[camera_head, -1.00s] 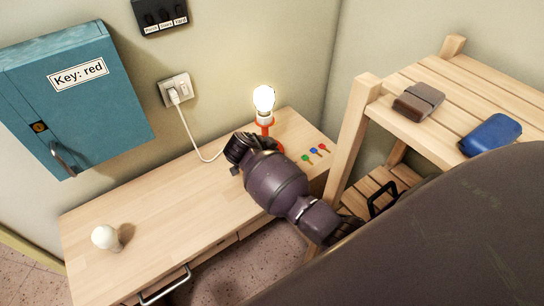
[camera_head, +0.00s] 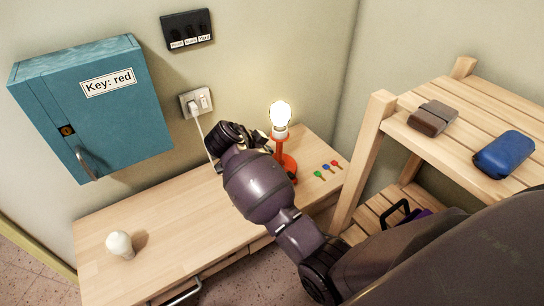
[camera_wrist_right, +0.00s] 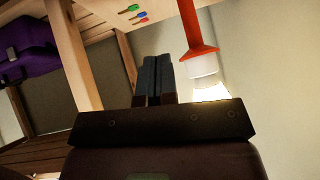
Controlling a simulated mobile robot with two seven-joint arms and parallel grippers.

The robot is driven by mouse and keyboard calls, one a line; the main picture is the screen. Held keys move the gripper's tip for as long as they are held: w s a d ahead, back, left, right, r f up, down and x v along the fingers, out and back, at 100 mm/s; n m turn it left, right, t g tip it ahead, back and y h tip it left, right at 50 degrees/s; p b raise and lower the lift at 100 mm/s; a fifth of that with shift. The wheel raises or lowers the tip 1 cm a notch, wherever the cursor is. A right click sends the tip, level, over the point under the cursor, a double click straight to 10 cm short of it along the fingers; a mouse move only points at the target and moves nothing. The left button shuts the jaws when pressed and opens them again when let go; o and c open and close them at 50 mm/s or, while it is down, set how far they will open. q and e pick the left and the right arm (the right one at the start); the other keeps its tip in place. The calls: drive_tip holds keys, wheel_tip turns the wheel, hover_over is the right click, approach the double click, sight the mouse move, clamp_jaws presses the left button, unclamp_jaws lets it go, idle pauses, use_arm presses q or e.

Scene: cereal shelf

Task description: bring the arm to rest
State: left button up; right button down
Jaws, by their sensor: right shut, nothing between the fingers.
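My right arm reaches in from the lower right of the head view, over the wooden desk (camera_head: 170,225). My right gripper (camera_wrist_right: 158,62) is shut and empty in the right wrist view, with its two dark fingers together beside the lamp. In the head view its fingers are hard to make out beyond my wrist. The lit lamp (camera_head: 283,160) has an orange stand and a glowing bulb; it also shows in the right wrist view (camera_wrist_right: 197,28). A gap shows between the fingers and the lamp there. My left gripper is out of view.
A wooden shelf (camera_head: 372,150) at right holds a brown case (camera_head: 433,118) and a blue case (camera_head: 504,154). A white bulb (camera_head: 120,244) stands on the desk's left. Small coloured keys (camera_head: 326,168) lie right of the lamp. A teal cabinet (camera_head: 105,120) hangs on the wall.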

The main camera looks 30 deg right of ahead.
drive_tip(key=shift+a, duration=0.1)
idle(0.6)
drive_tip(key=w+a+r+n+t+y, duration=0.45)
drive_tip(key=w+n+t, duration=0.35)
drive_tip(key=n, duration=0.5)
drive_tip(key=s+d+f+n+y, duration=0.1)
drive_tip(key=s+d+f+n, duration=0.1)
drive_tip(key=s+f, duration=0.4)
drive_tip(key=s+d+f+n+t+y+b, duration=0.1)
drive_tip(key=s+f, duration=0.6)
drive_tip(key=s, duration=0.9)
drive_tip(key=s+d+f+n+y, duration=0.2)
drive_tip(key=s+f, duration=0.5)
drive_tip(key=s, duration=0.5)
drive_tip(key=shift+d+n+t+b, duration=0.3)
drive_tip(key=shift+d+n, duration=0.1)
drive_tip(key=shift+d, duration=0.05)
drive_tip(key=shift+f, duration=0.1)
